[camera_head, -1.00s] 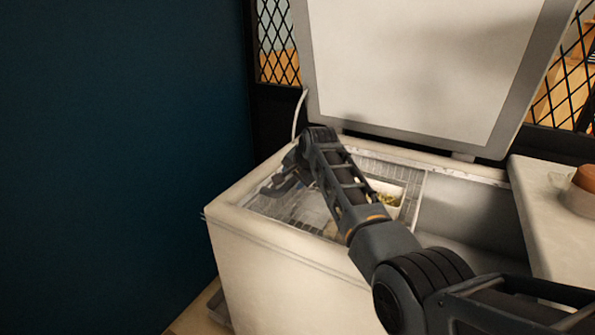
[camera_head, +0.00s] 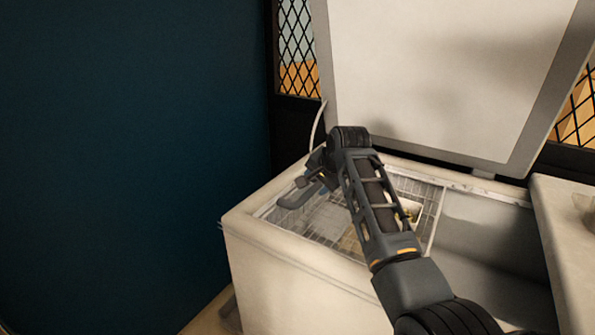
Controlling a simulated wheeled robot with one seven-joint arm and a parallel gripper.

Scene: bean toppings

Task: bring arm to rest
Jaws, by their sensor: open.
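My arm reaches from the lower right over an open white chest freezer (camera_head: 270,262). My gripper (camera_head: 296,196) hangs over the left part of the freezer opening, above a wire basket (camera_head: 318,215). One finger shows plainly and nothing is seen held in it; the rest of the gripper is partly hidden by my wrist. Inside the basket, a pale container (camera_head: 413,211) with something yellowish-green in it is partly hidden behind my forearm.
The freezer lid (camera_head: 430,75) stands raised behind the arm. A dark blue wall (camera_head: 130,150) is close on the left. A pale counter (camera_head: 568,225) stands at the right. The right part of the freezer (camera_head: 485,230) looks empty.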

